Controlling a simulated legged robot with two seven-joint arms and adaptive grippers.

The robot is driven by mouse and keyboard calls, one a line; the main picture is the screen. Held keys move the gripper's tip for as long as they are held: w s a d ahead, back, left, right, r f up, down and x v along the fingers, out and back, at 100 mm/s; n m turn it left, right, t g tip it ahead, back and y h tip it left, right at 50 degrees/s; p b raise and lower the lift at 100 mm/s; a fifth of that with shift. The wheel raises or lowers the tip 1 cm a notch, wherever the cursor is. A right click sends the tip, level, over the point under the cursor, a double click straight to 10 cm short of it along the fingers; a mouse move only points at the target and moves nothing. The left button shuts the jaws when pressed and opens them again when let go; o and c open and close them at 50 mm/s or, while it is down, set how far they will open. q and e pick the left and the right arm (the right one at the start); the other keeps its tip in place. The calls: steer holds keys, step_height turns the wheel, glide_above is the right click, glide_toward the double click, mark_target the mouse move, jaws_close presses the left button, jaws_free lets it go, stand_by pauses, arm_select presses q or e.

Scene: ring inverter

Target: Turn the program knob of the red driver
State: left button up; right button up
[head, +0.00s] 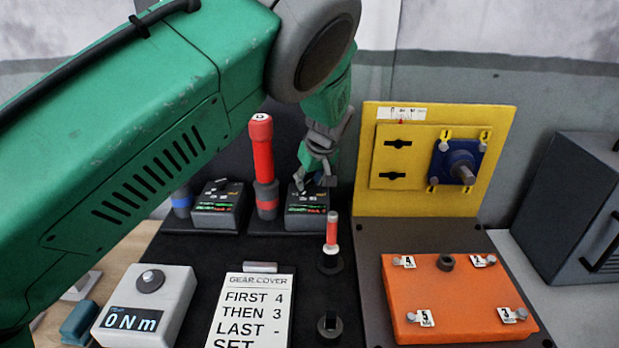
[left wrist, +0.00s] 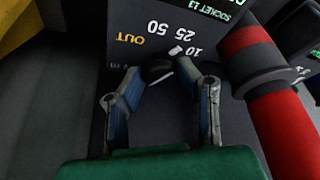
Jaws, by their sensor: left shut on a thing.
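The red driver (head: 262,160) stands upright in the black dock, with a letter D on its top and a red band near its base. It also shows at the right of the left wrist view (left wrist: 285,125). Its program box (head: 307,212) is beside it, with a lit display. The program knob (left wrist: 158,70) is black and sits among the marks 10, 25, 50 and OUT; a white pointer (left wrist: 176,50) lies near the 10. My left gripper (head: 320,184) reaches down over the box, and its fingers (left wrist: 160,78) are shut on the knob's sides. The knob is hidden in the head view.
A blue-banded driver and its box (head: 217,206) stand to the left. A small red-handled tool (head: 332,230) stands upright just in front. A yellow panel (head: 410,195) rises to the right, behind an orange cover (head: 450,300). A torque meter (head: 145,300) and instruction card (head: 252,312) are in front.

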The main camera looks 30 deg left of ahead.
mark_target(311, 182)
arm_select(q)
steer(key=shift+w+d+n+g, duration=0.1)
steer(key=shift+n+g, duration=0.2)
steer(key=shift+n, duration=0.6)
steer(key=o, duration=1.1)
step_height(311, 182, up, 10)
steer(key=shift+w+d+f, duration=0.1)
steer(key=shift+w, duration=0.05)
